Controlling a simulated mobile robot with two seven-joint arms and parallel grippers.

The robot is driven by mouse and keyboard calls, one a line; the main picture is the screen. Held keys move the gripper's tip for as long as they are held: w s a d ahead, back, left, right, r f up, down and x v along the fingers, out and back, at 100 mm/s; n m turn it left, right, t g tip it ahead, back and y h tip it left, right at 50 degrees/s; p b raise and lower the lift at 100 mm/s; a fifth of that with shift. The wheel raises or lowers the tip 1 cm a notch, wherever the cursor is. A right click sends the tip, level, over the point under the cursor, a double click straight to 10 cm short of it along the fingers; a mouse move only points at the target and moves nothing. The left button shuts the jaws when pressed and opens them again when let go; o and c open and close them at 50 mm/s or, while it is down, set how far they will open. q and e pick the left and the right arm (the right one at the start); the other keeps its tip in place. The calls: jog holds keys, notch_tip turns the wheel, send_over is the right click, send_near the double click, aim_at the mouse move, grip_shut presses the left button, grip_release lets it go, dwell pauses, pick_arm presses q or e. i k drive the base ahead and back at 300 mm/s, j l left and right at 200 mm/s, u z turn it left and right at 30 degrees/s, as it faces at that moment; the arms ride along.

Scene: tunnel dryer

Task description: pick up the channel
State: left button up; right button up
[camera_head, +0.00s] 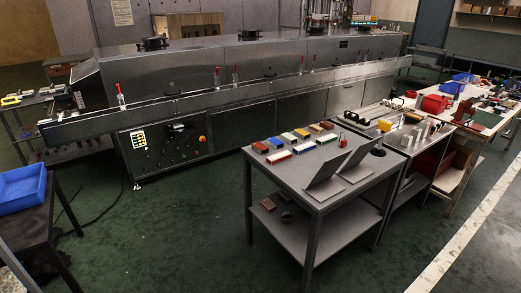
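Neither of my grippers is in view. No thing in the head view can be surely made out as the channel. Several small coloured blocks (278,156), in red, blue, yellow and brown, lie in rows on the grey table (262,172) right of the middle. Pale upright metal pieces (421,134) stand on the table beyond it, too small to make out well. Long narrow pieces (378,112) lie near the back of that table.
Two tilted dark plates (327,170) stand on the grey table. A blue bin (22,190) sits at the left. The green floor (170,235) in front is clear.

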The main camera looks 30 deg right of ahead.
aim_at(258, 147)
jog(key=i+z, duration=0.15)
jog(key=z, duration=0.25)
jog(key=i+z, duration=0.15)
jog(key=z, duration=0.2)
jog(key=i+j+z, duration=0.25)
jog(key=i, duration=0.25)
jog(key=i+j+z, duration=0.25)
jog(key=i, duration=0.25)
jog(key=i+j+z, duration=0.1)
jog(key=i+j, duration=0.65)
jog(key=i, duration=0.15)
